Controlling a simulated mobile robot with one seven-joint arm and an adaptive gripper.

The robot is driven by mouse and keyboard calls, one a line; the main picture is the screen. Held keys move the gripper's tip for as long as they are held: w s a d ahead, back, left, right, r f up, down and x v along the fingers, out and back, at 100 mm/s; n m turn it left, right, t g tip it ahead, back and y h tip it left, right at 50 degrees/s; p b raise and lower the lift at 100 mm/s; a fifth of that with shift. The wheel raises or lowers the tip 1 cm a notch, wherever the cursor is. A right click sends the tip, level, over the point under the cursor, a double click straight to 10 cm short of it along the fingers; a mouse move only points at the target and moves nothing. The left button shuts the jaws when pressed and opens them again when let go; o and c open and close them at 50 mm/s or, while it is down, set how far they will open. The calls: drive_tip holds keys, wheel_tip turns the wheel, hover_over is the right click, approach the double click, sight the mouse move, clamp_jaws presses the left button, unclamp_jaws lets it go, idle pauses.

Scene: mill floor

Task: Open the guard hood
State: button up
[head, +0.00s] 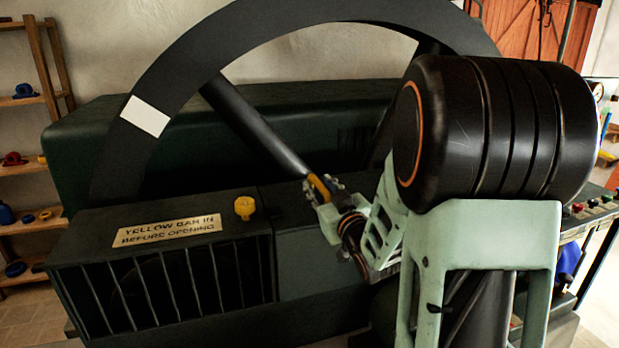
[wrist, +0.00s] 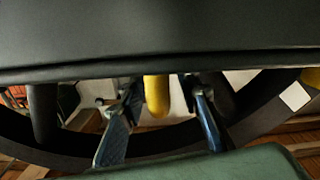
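The guard hood appears to be the dark box with a barred front (head: 165,290) below the big wheel; it looks shut. Its label (head: 167,231) reads "YELLOW BAR IN BEFORE OPENING". A yellow knob (head: 245,207) stands up on its top, right of the label. My gripper (head: 322,187) is at the right of the knob, above the dark casing. A yellow handle-like piece (head: 319,188) shows at its fingertips. In the wrist view the yellow piece (wrist: 156,97) lies between the open fingers, with gaps on both sides. Whether a finger touches it is unclear.
The large black wheel (head: 122,150) with a white mark rises behind the hood, its spokes close to my gripper. A dark green housing (head: 75,160) stands behind it. Shelves (head: 45,100) are at the far left. A control panel with buttons (head: 592,205) is at the right.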

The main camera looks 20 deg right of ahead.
sight(315, 177)
drive_tip(key=shift+w+p, duration=0.3)
drive_tip(key=shift+w, duration=1.7)
clamp_jaws()
